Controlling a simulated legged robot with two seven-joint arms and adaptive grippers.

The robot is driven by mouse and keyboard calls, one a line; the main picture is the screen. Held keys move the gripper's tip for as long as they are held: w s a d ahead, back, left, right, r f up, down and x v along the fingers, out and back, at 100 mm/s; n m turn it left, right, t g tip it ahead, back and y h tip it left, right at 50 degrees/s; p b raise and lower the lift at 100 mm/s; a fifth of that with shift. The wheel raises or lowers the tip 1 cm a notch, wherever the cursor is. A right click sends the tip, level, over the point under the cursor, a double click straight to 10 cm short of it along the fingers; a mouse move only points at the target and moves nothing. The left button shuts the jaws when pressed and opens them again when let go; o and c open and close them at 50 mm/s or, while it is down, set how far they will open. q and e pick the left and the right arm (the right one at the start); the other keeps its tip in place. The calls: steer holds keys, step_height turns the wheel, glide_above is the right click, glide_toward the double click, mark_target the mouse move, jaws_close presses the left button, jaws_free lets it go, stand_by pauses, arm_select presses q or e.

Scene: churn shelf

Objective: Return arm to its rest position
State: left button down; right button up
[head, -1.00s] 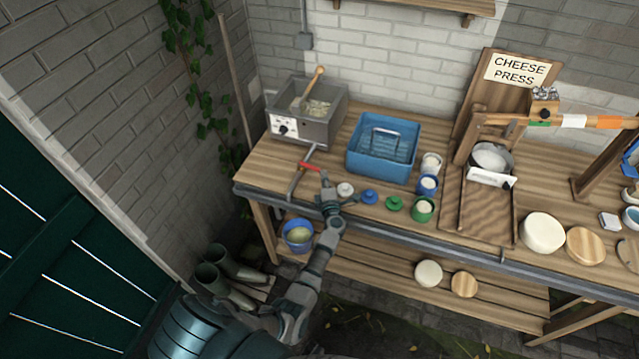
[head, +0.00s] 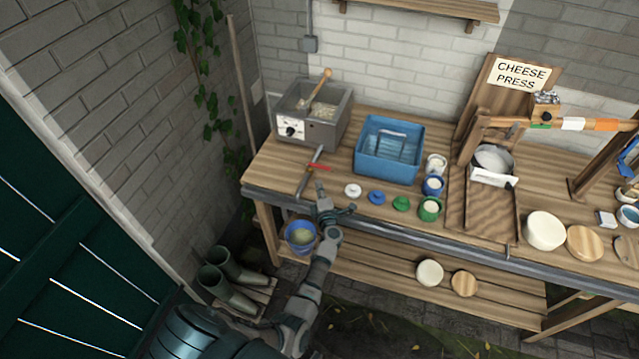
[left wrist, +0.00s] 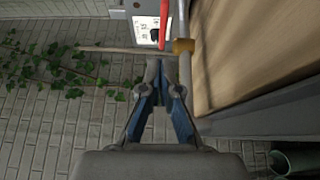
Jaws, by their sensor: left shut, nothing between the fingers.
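My left gripper (head: 321,196) is shut and empty, at the front edge of the bench below the red-handled tool. Its blue-sided fingers (left wrist: 157,68) also show closed together in the left wrist view. The arm reaches up from the bottom of the head view. My right gripper is not in view.
The wooden bench (head: 262,172) holds a grey heater box (head: 325,133), blue tub (head: 372,170), small lids and jars, and the cheese press (head: 478,205). A blue bucket (head: 301,236) sits below my forearm's left side.

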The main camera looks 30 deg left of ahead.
arm_select(q)
steer(key=shift+s+d+f, duration=0.45)
steer(key=shift+s+d, duration=0.25)
steer(key=shift+d, duration=0.1)
steer(key=s+d+r+m+t+h, duration=0.3)
steer(key=s+d+m+t+h, duration=0.15)
steer(key=d+m+h, duration=0.8)
steer(key=s+d+f+m+g+h, duration=0.3)
steer(key=s+f+m+g, duration=0.15)
steer(key=s+m, duration=0.45)
steer(key=s+a+f+m+g+y, duration=0.25)
steer(key=s+g, duration=0.25)
steer(key=s, duration=0.7)
steer(key=s+a+f+m+g+y, duration=0.15)
steer(key=s+m+g, duration=0.3)
steer(key=s, duration=0.65)
step_height(320, 180, down, 26)
steer(key=s+f+g, duration=0.1)
steer(key=s+g, duration=0.1)
steer(key=s, duration=0.1)
steer(key=s+a+f+g, duration=0.1)
steer(key=s+a+f, duration=0.2)
steer(key=s+f, duration=1.2)
steer(key=shift+s+f, duration=0.35)
steer(key=shift+s, duration=0.7)
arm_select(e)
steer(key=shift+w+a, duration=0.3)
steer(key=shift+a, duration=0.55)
